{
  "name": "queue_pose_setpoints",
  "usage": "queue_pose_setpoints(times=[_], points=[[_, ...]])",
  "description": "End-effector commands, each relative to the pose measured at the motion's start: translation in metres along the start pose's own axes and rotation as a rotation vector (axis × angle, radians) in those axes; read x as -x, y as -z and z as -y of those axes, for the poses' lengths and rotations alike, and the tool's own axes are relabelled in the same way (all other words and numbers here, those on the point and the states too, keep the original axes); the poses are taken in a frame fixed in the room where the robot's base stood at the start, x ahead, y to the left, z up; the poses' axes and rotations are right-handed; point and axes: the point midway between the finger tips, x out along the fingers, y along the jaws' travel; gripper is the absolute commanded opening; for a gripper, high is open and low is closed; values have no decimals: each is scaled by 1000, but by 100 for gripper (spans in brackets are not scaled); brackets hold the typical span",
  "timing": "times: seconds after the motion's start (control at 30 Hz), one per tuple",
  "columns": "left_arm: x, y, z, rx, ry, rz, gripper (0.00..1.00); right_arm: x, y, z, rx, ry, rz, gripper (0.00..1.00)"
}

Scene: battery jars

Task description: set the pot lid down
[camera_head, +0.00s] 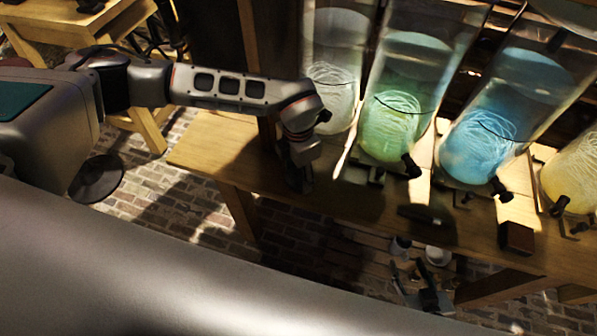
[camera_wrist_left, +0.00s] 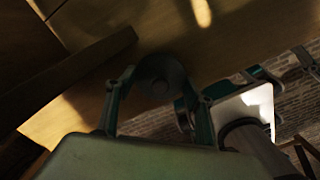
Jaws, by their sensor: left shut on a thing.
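My left gripper (camera_head: 302,178) reaches down at the near edge of the wooden bench, left of the jars. In the left wrist view its two fingers (camera_wrist_left: 155,100) stand on both sides of a dark round thing with a small raised middle, probably the pot lid (camera_wrist_left: 160,75). The gripper is shut on it. The lid's outline is lost in shadow, and I cannot tell whether it touches the bench. What seems to be my right gripper (camera_head: 418,270) is low beyond the bench's near edge; its finger state is unclear.
Tall glass jars with clear, green (camera_head: 390,125), blue (camera_head: 480,145) and yellow (camera_head: 575,175) contents stand along the bench (camera_head: 215,145), with black taps in front. Brick floor shows below.

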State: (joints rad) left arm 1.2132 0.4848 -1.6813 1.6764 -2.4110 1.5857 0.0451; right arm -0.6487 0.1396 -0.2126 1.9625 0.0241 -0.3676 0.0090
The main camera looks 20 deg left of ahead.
Motion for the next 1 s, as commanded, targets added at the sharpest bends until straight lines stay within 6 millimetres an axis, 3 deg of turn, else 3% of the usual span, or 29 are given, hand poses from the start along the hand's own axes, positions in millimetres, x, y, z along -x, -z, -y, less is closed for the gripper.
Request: queue_pose_setpoints(times=[0.27, 0.3, 0.33, 0.77, 1.0], points=[[-3, 0, 0, 0, 0, 1, 31, -1, -2, 0, 0, 0, 1, 40], [-2, 0, 0, 0, 0, 1, 63, 0, -1, 0, 0, 0, 1, 40], [-2, 0, 0, 0, 0, 1, 70, 0, -1, 0, 0, 0, 1, 40], [5, -1, 0, -1, 0, 3, 70, 0, 0, 0, 0, 0, 0, 40], [44, -2, -1, -1, -2, 6, 70, 1, 2, 0, 0, 0, 0, 40]])
